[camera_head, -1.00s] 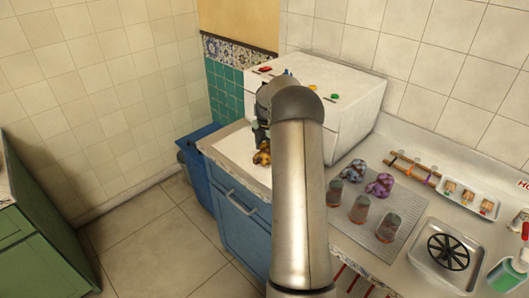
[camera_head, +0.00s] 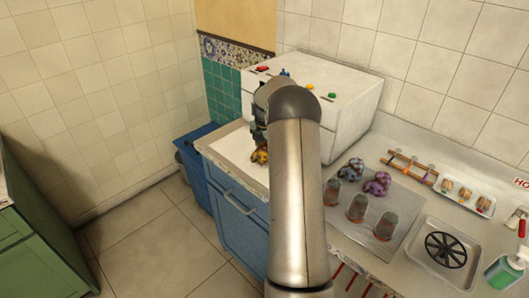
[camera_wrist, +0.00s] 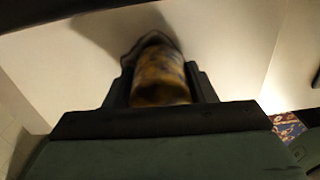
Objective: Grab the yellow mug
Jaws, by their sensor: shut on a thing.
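The yellow mug (camera_head: 260,155), mottled with dark patches, is at the left end of the counter in the head view, partly hidden by my arm. In the wrist view the mug (camera_wrist: 160,75) sits between the two dark fingers of my gripper (camera_wrist: 162,88). The fingers are shut on it, one on each side. In the head view my gripper (camera_head: 259,138) points down at the mug, mostly behind my arm. I cannot tell whether the mug touches the counter.
A white box (camera_head: 345,110) with coloured knobs stands close behind my gripper. A blue bin (camera_head: 190,170) stands left of the counter.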

